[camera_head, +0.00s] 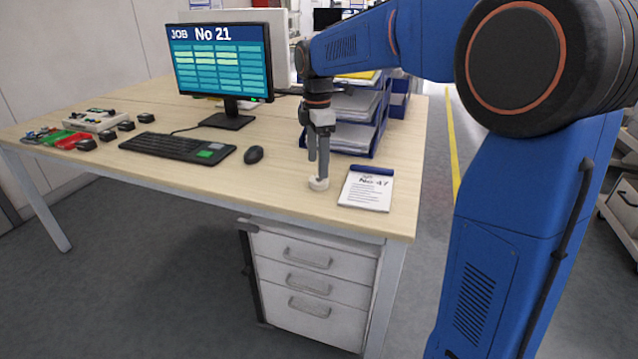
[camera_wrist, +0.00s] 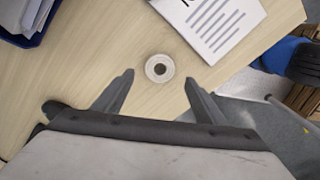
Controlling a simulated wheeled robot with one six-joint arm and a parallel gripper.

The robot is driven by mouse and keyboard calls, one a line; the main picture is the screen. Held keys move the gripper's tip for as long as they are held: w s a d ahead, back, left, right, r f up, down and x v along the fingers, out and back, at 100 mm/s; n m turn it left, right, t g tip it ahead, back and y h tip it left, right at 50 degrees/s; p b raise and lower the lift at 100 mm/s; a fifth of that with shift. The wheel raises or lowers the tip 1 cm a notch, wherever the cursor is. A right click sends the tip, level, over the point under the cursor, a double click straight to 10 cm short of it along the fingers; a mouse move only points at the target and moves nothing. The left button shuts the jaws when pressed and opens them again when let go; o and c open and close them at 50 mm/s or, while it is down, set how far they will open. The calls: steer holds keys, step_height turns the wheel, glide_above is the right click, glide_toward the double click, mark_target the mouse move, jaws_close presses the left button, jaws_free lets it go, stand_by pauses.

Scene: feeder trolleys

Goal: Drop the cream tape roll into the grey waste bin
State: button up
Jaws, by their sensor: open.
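The cream tape roll (camera_head: 319,184) lies flat on the light wood desk (camera_head: 290,195) near its front edge. In the wrist view the roll (camera_wrist: 159,68) shows as a ring with a dark hole, just beyond and between my fingertips. My gripper (camera_head: 318,170) points down over the roll. In the wrist view my gripper (camera_wrist: 158,75) is open, with one finger on each side of the roll and clear space between. Whether the fingertips reach down to the roll's height is hard to tell. I see no grey waste bin in either view.
A notepad (camera_head: 366,189) lies right of the roll, and blue paper trays (camera_head: 352,138) stand behind it. A mouse (camera_head: 253,154), a keyboard (camera_head: 178,147) and a monitor (camera_head: 222,62) are to the left. A drawer unit (camera_head: 312,283) is under the desk.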

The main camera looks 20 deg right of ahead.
mark_target(318, 179)
step_height(318, 179, down, 5)
steer(key=shift+d+r, duration=0.1)
stand_by(0.3)
steer(key=c, duration=1.2)
